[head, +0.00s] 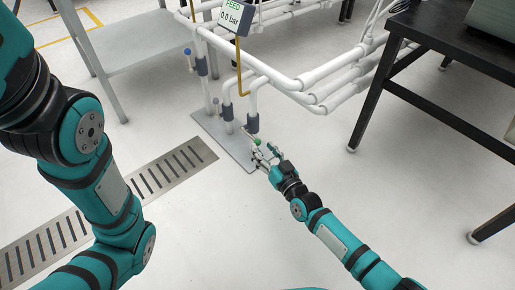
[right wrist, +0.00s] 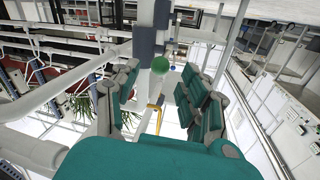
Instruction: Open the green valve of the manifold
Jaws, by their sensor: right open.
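The manifold (head: 270,72) is a set of white pipes with dark grey fittings, rising from a grey base plate (head: 212,128) on the floor. The green valve (head: 257,141) is a small round green knob low on the nearest upright pipe. My right gripper (head: 265,152) is open and close in front of this knob. In the right wrist view, the green knob (right wrist: 160,65) shows between the open fingers (right wrist: 160,88), near their tips. I see no contact, and the exact gap is hard to tell. My left arm shows at the left, but its gripper is out of view.
A small display (head: 233,17) reads "FEED 0.0 bar" above the pipes. A blue knob (head: 187,51) sits on a pipe further back. A grey table (head: 140,42) stands at the back left and a black table (head: 460,35) at the right. A floor drain (head: 100,205) lies at the left.

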